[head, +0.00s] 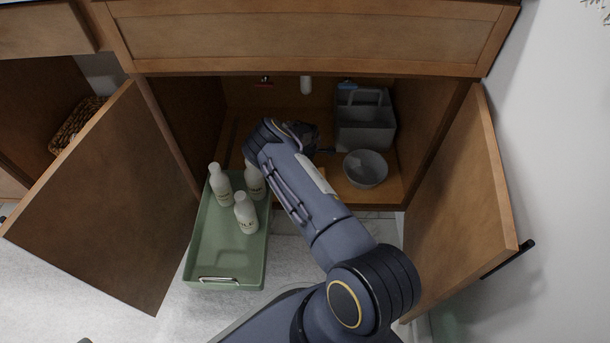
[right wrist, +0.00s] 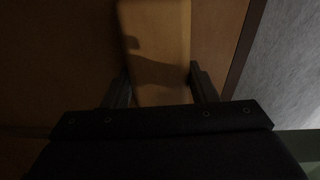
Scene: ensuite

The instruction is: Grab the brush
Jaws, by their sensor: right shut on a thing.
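My right gripper (head: 305,132) is inside the open under-sink cabinet, partly hidden by my own arm in the head view. In the right wrist view, my right gripper (right wrist: 163,88) has its two fingers on either side of a flat, light-brown wooden piece, which looks like the brush (right wrist: 157,45). The gripper is shut on it. The piece extends away from the fingers, and a shadow falls across it. Its bristles cannot be made out in the dark picture. My left gripper is not in view.
A green tray (head: 225,262) with several white bottles (head: 245,214) stands at the cabinet's left front. A grey bowl (head: 366,169) and grey caddy (head: 365,136) are inside at right. Open doors (head: 105,200) (head: 462,200) flank the opening. A wicker basket (head: 78,124) is at far left.

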